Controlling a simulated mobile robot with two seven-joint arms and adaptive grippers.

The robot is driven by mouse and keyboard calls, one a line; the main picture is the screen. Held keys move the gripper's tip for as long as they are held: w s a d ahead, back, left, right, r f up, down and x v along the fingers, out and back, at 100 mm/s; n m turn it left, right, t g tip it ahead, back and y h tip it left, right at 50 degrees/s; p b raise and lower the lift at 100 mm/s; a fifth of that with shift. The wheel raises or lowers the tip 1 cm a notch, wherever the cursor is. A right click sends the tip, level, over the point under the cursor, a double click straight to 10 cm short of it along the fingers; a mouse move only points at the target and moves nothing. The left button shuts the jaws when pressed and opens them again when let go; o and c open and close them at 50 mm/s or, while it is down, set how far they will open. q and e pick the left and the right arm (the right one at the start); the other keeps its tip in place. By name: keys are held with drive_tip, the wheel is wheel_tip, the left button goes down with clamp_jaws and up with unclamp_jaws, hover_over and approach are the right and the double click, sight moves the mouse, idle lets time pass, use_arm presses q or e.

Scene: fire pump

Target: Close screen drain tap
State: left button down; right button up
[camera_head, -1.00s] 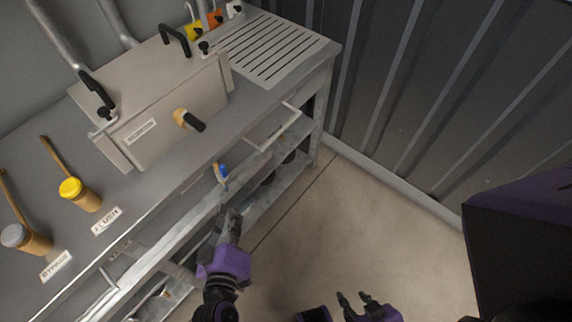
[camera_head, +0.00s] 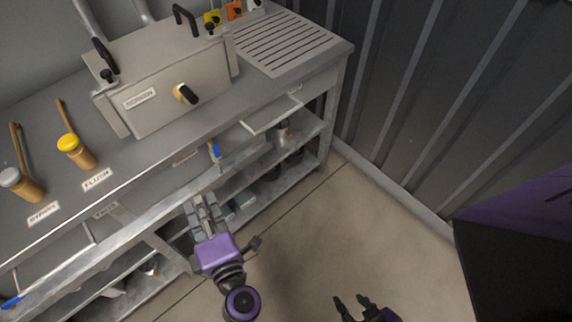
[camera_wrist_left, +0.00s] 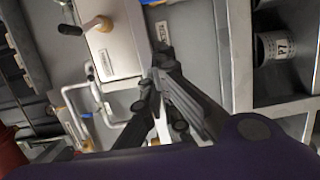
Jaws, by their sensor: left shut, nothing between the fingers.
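The grey box with the SCREEN label (camera_head: 139,98) stands on the bench. A brass tap with a black lever (camera_head: 185,94) is on its front face; it also shows in the left wrist view (camera_wrist_left: 103,24), where the lever sticks out to the left. My left gripper (camera_head: 201,203) is shut and empty, below and in front of the bench's front edge, apart from the tap. Its fingers (camera_wrist_left: 162,55) also show in the left wrist view. My right gripper (camera_head: 358,302) is open and empty above the floor at the bottom, partly cut off.
A small blue handle (camera_head: 214,152) sits at the bench's front edge. The yellow-capped FLUSH lever (camera_head: 75,150) and grey-capped BYPASS lever (camera_head: 22,184) stand at left. Shelves with gear lie under the bench. The floor (camera_head: 300,230) to the right is clear, up to a dark ribbed wall (camera_head: 440,100).

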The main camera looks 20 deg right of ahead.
sight(217, 153)
use_arm(q)
drive_tip(key=w+d+p, duration=0.1)
drive_tip(key=w+d, duration=0.2)
drive_tip(key=w, duration=0.8)
drive_tip(key=shift+w, duration=0.25)
use_arm(e)
drive_tip(key=shift+w+r, duration=0.5)
